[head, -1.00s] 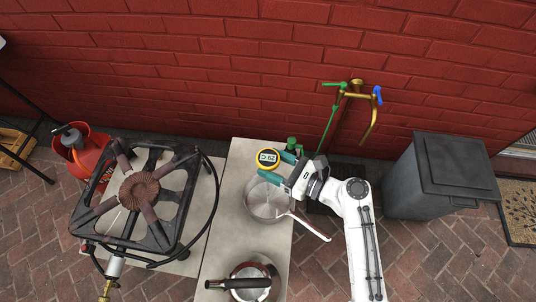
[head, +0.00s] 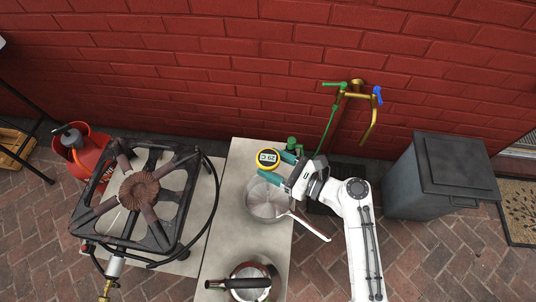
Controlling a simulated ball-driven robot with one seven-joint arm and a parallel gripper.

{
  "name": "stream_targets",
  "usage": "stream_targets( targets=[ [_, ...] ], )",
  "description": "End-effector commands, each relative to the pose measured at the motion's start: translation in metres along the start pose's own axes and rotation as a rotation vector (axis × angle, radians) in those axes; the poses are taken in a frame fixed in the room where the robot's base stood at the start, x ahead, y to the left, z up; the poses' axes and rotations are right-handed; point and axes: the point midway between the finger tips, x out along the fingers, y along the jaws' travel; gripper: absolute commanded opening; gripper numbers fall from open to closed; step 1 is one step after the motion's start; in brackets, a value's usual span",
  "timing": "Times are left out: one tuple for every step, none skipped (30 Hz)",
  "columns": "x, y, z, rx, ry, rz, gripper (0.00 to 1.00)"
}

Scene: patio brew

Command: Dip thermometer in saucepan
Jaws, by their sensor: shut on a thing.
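The thermometer (head: 268,158) has a round yellow head with a digital display that seems to read 29 C. My gripper (head: 277,167), with green fingers, is shut on it just below the head. The saucepan (head: 268,199) is a silver pan with its handle (head: 310,227) pointing to the lower right. It stands on the pale bench (head: 230,225). The thermometer head shows above the pan's far rim. Its probe is hidden or too small to see, so I cannot tell whether it is inside the pan.
A second pot (head: 248,270) with a dark handle stands nearer on the bench. A gas burner (head: 140,190) with a hose is at left, by a red gas bottle (head: 90,150). A brass tap (head: 360,100) is on the brick wall. A grey bin (head: 440,175) stands at right.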

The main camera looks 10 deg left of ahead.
Motion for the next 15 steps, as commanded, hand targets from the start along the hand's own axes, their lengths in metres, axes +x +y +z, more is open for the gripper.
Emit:
stream_targets(
  targets=[
    [0.0, 0.0, 0.0, 0.0, 0.0, 0.0, 0.28],
    [0.0, 0.0, 0.001, 0.0, 0.0, 0.0, 0.28],
    [0.0, 0.0, 0.002, 0.0, 0.0, 0.0, 0.28],
    [0.0, 0.0, 0.004, 0.0, 0.0, 0.0, 0.28],
    [0.0, 0.0, 0.006, 0.0, 0.0, 0.0, 0.28],
    [-0.001, 0.0, 0.009, 0.0, 0.0, 0.0, 0.28],
    [-0.001, 0.0, 0.012, 0.0, 0.0, 0.0, 0.28],
    [-0.001, 0.0, 0.015, -0.001, 0.0, 0.0, 0.28],
    [-0.002, 0.0, 0.02, -0.001, 0.0, 0.0, 0.28],
    [-0.002, 0.0, 0.023, -0.001, 0.0, 0.0, 0.28],
    [-0.002, 0.0, 0.026, -0.001, 0.0, 0.0, 0.28],
    [-0.002, 0.0, 0.03, -0.001, 0.0, 0.0, 0.28],
    [-0.003, 0.0, 0.033, -0.001, 0.0, 0.0, 0.28],
    [-0.003, 0.0, 0.036, 0.0, 0.0, 0.0, 0.28],
    [-0.003, 0.0, 0.04, 0.0, 0.0, 0.0, 0.28]
  ],
)
